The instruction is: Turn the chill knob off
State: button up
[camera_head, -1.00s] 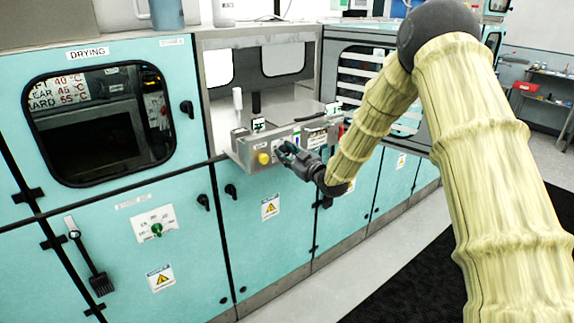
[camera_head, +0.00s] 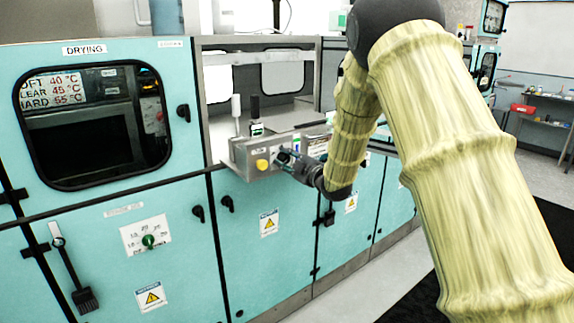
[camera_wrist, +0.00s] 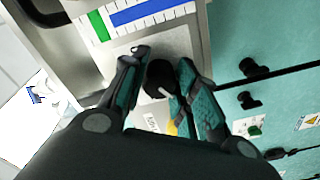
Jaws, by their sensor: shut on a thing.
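A small metal control box (camera_head: 240,155) juts out from the teal machine front. In the wrist view, a round black knob (camera_wrist: 160,77) with a white pointer line sits on this metal panel. My gripper (camera_wrist: 164,66) has one finger on each side of the knob and is shut on it. The lettering by the knob is too small to read, so I cannot confirm that it is the chill knob.
A yellow button (camera_head: 262,164) is left of my gripper on the box. A green knob (camera_head: 149,241) on a white dial plate is lower left. Black door latches (camera_head: 198,212) stick out below the box. Open floor (camera_head: 345,277) lies in front of the cabinets.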

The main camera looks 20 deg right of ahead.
dwell(0.4)
jog(key=o, duration=1)
jog(key=shift+s, duration=0.1)
jog(key=v, duration=1.1)
jog(key=shift+s, duration=0.4)
jog(key=shift+d, duration=0.15)
